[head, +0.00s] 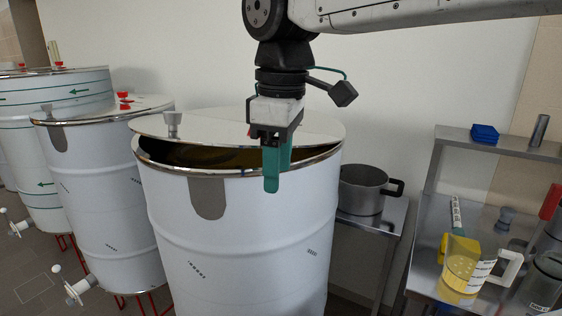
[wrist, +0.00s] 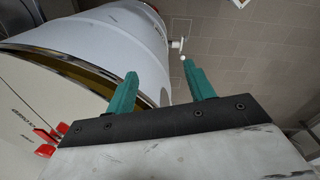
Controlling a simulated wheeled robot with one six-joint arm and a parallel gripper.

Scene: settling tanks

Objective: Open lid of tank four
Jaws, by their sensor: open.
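The nearest tank (head: 235,235) is a white drum with a steel rim; no number is legible on it. A dark gap shows between the lid and the front rim, with yellowish liquid inside. The lid also shows in the wrist view (wrist: 25,115), with red fittings on it. My gripper (head: 278,172) points down at the front right of the rim, with teal fingers apart and empty. In the wrist view the fingers (wrist: 160,80) are beside the rim; contact cannot be told.
A pot (head: 365,190) stands on a steel table to the right. A steel bench (head: 425,240) at far right holds a yellow-filled jug (head: 465,270). The wall is close behind.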

